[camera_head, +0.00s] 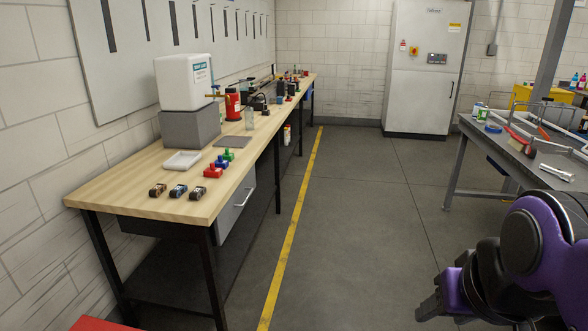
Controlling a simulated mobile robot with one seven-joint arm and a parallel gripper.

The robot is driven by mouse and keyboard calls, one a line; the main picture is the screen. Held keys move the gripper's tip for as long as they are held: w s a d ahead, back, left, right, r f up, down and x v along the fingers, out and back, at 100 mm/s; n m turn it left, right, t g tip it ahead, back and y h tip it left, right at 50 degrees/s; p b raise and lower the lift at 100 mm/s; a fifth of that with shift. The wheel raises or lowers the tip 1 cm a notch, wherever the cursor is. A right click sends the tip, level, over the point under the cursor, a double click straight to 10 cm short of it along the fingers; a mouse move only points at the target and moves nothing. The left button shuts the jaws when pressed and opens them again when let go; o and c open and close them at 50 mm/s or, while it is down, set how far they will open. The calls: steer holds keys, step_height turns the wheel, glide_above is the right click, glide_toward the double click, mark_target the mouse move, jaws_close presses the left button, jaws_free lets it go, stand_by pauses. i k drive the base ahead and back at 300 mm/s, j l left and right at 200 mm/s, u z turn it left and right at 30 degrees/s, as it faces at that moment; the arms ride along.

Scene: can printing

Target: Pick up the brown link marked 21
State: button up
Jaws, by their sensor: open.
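Three small dark links lie in a row near the front edge of the wooden workbench (125,190). The left link (158,190) looks brown. The middle link (178,191) looks bluish. The right link (198,193) looks dark with a brownish tint. Their marks are too small to read, so I cannot tell which is 21. My gripper (428,307) is at the lower right, dark at the end of my purple arm. It is open and far from the links, over the floor.
Behind the links are a white tray (182,160) and red, blue and green pieces (217,167). A white tank (184,82) on a grey block stands farther back. A grey table (520,158) with tools is at the right. The floor between has a yellow line (293,232).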

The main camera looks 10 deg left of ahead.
mark_target(159, 189)
steer(key=i+u, duration=0.25)
steer(key=i, duration=0.3)
steer(key=i+l+u, duration=0.1)
steer(key=i+u, duration=0.15)
steer(key=i, duration=0.25)
steer(key=i+u, duration=0.5)
steer(key=u, duration=0.25)
steer(key=i+l+u, duration=0.1)
steer(key=u, duration=0.25)
steer(key=i, duration=0.1)
